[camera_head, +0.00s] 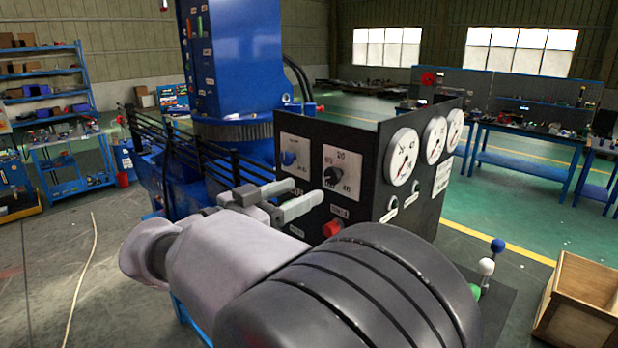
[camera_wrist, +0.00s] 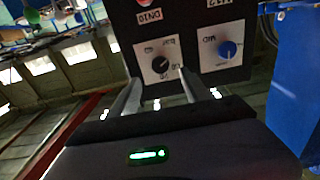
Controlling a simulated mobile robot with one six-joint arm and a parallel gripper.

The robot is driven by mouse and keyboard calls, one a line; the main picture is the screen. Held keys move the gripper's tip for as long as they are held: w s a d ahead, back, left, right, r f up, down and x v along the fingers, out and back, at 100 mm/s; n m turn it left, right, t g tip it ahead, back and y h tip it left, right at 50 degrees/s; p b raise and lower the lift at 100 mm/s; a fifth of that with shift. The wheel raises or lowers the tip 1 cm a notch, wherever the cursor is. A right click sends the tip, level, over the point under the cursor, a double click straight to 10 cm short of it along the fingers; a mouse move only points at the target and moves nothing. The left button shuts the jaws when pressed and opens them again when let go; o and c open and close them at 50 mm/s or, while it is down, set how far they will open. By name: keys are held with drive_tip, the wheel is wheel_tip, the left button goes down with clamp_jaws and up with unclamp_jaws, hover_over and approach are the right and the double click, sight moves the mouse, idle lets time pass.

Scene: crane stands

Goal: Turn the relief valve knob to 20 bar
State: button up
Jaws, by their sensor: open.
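The relief valve knob appears to be the black knob (camera_head: 333,177) on a white plate with numbers, of which "20" at the top and "40" at lower right can be made out. It also shows in the wrist view (camera_wrist: 160,64), where the plate is turned over. Its pointer setting is too small to read. My gripper (camera_head: 304,190) is open, in front of the control box and apart from the knob as far as I can tell. In the wrist view my gripper's two fingers (camera_wrist: 158,80) reach toward the plate with the black knob between them, nothing held.
A blue knob (camera_head: 289,158) on its own plate sits left of the black knob. A red button (camera_head: 332,228) is below. Round gauges (camera_head: 402,156) line the box's right side. Levers with blue and white balls (camera_head: 486,267) and a wooden crate (camera_head: 580,307) are at right.

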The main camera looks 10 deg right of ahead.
sight(330, 178)
drive_tip(key=x, duration=0.8)
drive_tip(key=shift+w+d, duration=0.2)
drive_tip(key=shift+d, duration=0.1)
clamp_jaws()
